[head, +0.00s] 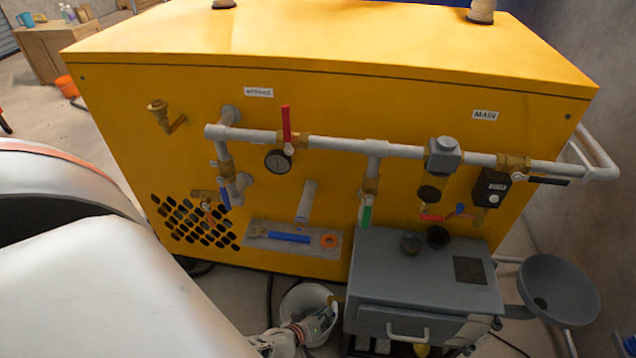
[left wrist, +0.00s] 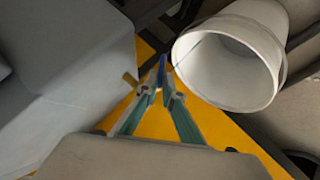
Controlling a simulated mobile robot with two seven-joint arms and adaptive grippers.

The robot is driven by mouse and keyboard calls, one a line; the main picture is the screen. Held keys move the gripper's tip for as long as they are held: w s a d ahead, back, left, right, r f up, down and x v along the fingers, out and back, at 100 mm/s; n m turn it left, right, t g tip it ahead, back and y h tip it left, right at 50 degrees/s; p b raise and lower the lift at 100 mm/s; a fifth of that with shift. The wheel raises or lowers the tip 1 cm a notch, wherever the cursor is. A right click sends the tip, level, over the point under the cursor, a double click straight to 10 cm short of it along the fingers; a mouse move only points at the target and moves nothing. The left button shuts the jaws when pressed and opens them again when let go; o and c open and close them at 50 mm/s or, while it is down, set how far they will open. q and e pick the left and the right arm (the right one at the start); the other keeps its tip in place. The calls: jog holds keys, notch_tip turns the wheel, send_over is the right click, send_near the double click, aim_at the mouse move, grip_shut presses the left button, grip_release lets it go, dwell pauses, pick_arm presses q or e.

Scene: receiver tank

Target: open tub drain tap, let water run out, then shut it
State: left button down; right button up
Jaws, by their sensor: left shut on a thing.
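The grey tub (head: 425,275) stands in front of the yellow machine, and its side fills the left of the left wrist view (left wrist: 65,75). The drain tap shows a brass part (left wrist: 130,80) and a blue lever (left wrist: 162,72) beside the tub. My left gripper (left wrist: 160,97), with teal fingers, is shut on the blue lever. In the head view it (head: 326,314) is low at the tub's left side. A white bucket (head: 296,300) stands there, its open mouth (left wrist: 225,65) right of the fingertips. A thin line shows at the bucket's mouth; I cannot tell whether it is water. My right gripper is not in view.
The yellow machine (head: 330,90) carries pipes, a gauge (head: 278,160) and several valves. A shelf with a wrench (head: 280,236) and an orange ring (head: 329,241) sits left of the tub. A grey round funnel (head: 560,288) stands on the right. Cables lie on the floor.

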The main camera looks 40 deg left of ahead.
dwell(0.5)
pick_arm(q)
jog(key=c, duration=2.2)
grip_release()
jog(key=shift+d+r, duration=0.15)
jog(key=shift+r, duration=4.85)
